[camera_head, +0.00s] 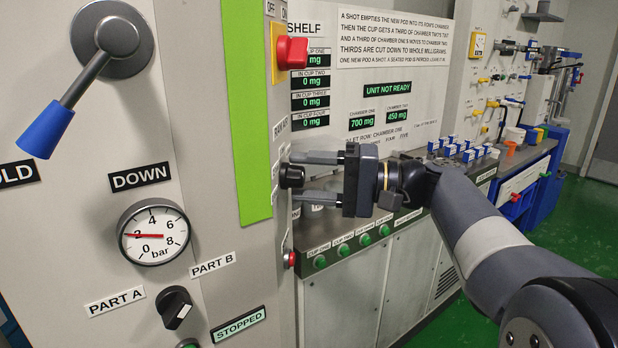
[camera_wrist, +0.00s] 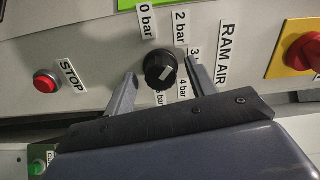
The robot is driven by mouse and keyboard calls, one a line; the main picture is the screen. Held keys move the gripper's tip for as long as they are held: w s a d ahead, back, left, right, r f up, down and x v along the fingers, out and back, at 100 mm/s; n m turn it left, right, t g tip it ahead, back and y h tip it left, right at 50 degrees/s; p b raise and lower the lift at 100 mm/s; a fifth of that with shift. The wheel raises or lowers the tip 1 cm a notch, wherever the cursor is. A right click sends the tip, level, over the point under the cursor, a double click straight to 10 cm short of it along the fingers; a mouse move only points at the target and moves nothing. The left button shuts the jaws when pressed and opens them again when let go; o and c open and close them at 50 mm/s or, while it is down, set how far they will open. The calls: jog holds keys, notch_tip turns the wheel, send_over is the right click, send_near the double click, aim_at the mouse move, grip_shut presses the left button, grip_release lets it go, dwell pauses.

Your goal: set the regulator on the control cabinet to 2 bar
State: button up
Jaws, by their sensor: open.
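The regulator is a black round knob (camera_wrist: 160,68) on the cabinet's grey panel, with a "RAM AIR" label beside it. Its white mark lies on the lower-right part of its face, on the side of the 3 and 4 bar labels; the exact setting is unclear. The 2 bar label (camera_wrist: 181,28) is up and right of the knob. In the head view the knob (camera_head: 291,177) sits between the fingertips. My gripper (camera_head: 293,176) is open, one finger on each side of the knob, with visible gaps in the wrist view.
A red STOP button (camera_wrist: 46,81) is left of the knob. A red switch on a yellow plate (camera_head: 291,54) is above it. A round gauge (camera_head: 153,235) on the cabinet's front has its red needle near 2. A blue-handled lever (camera_head: 46,133) stands upper left.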

jog(key=s+d, duration=0.2)
jog(key=d, duration=0.8)
jog(key=shift+d, duration=0.3)
jog(key=a, duration=0.3)
jog(key=w+a, duration=0.1)
jog(key=a, duration=0.3)
jog(key=w+a, duration=0.1)
jog(key=a, duration=0.2)
jog(key=shift+a, duration=0.35)
